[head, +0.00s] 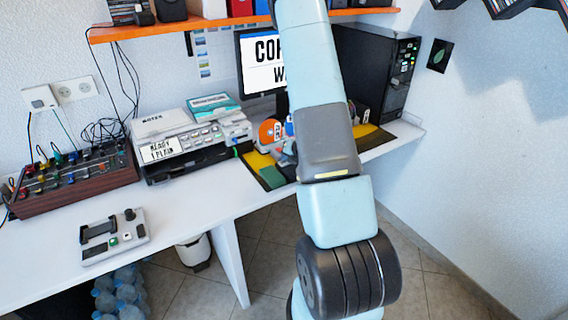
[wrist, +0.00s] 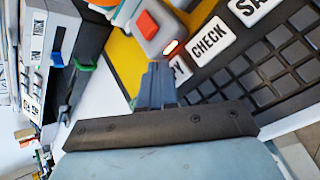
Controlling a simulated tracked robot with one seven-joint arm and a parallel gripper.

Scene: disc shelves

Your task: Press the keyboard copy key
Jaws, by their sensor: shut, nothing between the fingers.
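In the wrist view a dark keyboard (wrist: 265,75) lies at the right, with large white keys along its edge. One key reads CHECK (wrist: 208,42), and another at the top edge begins with SA (wrist: 250,8). A white key (wrist: 181,70) beside CHECK shows only a final Y; the rest of it is hidden behind my gripper (wrist: 158,66). My gripper is shut and empty, its fingertips over or beside that key. I cannot tell whether they touch it. In the head view my arm hides the keyboard and most of the gripper.
A grey device with a red button (wrist: 147,22) sits close to the fingertips on a yellow mat (wrist: 122,50). The head view shows a printer (head: 185,170), a monitor (head: 262,85) partly behind my arm, and a black computer tower (head: 385,70).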

